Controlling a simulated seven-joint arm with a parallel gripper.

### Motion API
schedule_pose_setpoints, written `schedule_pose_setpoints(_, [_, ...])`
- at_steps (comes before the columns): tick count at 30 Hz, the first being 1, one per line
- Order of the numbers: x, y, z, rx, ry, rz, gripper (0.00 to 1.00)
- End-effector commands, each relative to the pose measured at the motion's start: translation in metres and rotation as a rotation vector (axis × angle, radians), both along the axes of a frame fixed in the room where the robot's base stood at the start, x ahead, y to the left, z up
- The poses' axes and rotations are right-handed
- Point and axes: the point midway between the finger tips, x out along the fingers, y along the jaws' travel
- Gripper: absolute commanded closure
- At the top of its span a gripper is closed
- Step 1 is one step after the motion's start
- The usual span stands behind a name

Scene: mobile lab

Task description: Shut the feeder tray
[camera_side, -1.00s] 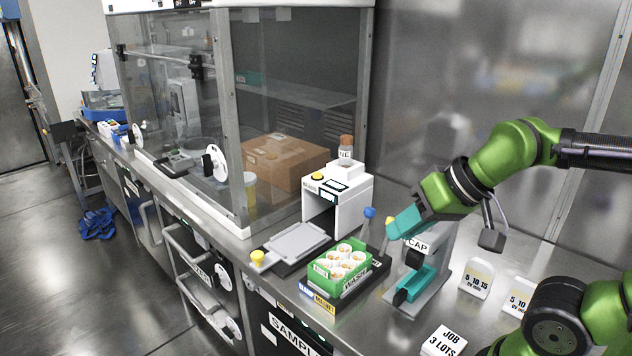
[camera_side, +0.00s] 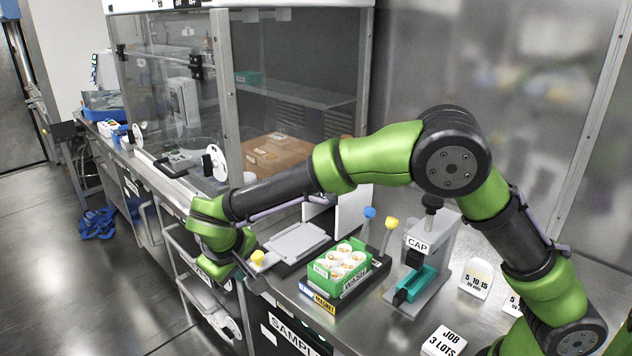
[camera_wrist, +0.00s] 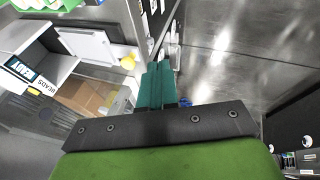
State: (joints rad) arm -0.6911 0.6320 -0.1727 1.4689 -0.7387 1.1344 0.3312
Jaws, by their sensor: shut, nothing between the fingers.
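The feeder tray (camera_side: 297,242) is a flat light-grey tray pulled out of the white bead feeder (camera_side: 350,215) toward the bench's front edge. Its yellow knob (camera_side: 257,257) is at the outer end. The wrist view shows the tray (camera_wrist: 75,42), the knob (camera_wrist: 128,62) and the feeder (camera_wrist: 25,50) at left. My gripper (camera_wrist: 157,72) has its teal fingers together and empty, just right of the knob in that view, apparently apart from it. In the side view my wrist is at the bench's front edge, beyond the knob end; my fingertips are hidden there.
A green rack of white-capped vials (camera_side: 340,262) stands beside the tray. The capping stand (camera_side: 425,265) and blue and yellow sticks are to its right. The glass-fronted cabinet (camera_side: 170,100) is behind.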

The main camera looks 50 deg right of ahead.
Motion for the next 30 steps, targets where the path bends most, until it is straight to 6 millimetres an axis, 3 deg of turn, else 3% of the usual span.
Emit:
schedule_pose_setpoints(4, [0.032, 0.006, 0.015, -0.051, -0.109, -0.035, 1.0])
schedule_pose_setpoints(8, [0.036, 0.001, 0.019, -0.053, -0.139, -0.074, 1.0])
schedule_pose_setpoints(14, [0.048, -0.011, -0.005, -0.052, -0.136, -0.078, 1.0])
schedule_pose_setpoints(24, [0.078, -0.038, -0.065, -0.05, -0.135, -0.077, 1.0])
schedule_pose_setpoints(30, [0.081, -0.066, -0.065, -0.049, -0.137, -0.076, 1.0])
